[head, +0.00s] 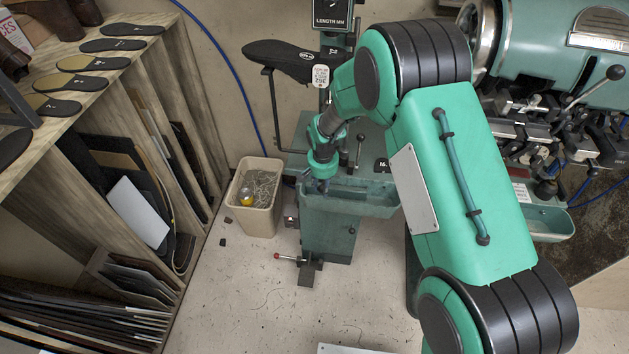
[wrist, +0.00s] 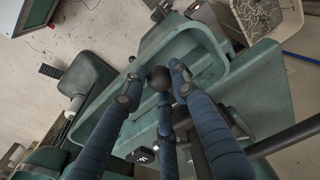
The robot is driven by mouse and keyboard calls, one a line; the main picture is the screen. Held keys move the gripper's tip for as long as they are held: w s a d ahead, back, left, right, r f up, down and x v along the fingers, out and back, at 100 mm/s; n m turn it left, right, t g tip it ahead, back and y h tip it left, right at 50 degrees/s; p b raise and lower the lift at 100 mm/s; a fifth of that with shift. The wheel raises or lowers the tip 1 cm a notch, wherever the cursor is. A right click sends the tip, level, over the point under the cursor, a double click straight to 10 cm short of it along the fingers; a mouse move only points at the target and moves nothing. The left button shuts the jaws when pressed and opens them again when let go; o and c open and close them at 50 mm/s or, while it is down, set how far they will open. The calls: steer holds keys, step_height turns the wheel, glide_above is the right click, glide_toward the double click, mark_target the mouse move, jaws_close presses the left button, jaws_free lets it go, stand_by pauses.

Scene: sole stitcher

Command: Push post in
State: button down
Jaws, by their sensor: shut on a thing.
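My gripper (wrist: 160,80) has blue padded fingers closed around a round black knob (wrist: 159,77) in the wrist view. The knob sits between the fingertips, over a green machine tray (wrist: 207,62). Whatever the knob is fixed to is hidden by the fingers. In the head view my gripper (head: 319,184) points down at the left end of the same green tray (head: 362,200), and the knob cannot be made out there. The green machine pedestal (head: 328,235) stands below. I cannot tell for certain which part is the post.
A beige bin (head: 253,200) of scraps stands left of the pedestal. A black-knobbed lever (head: 361,150) rises just right of my gripper. A black sole-shaped arm (head: 282,54) is behind. A foot pedal (head: 308,271) sits in front. A large green machine (head: 568,40) is at right.

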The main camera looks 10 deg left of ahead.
steer(key=shift+w+a, duration=0.1)
steer(key=shift+w, duration=0.85)
steer(key=shift+r, duration=0.1)
steer(key=c, duration=1.2)
jaws_free()
steer(key=shift+w, duration=0.1)
steer(key=shift+s+r+p, duration=0.4)
steer(key=shift+r+p, duration=0.2)
steer(key=shift+r, duration=0.55)
steer(key=shift+s+r+p, duration=0.35)
steer(key=shift+r+p, duration=0.2)
steer(key=shift+r, duration=0.55)
steer(key=shift+s+r+p, duration=0.4)
steer(key=shift+r+p, duration=0.2)
steer(key=shift+r, duration=0.55)
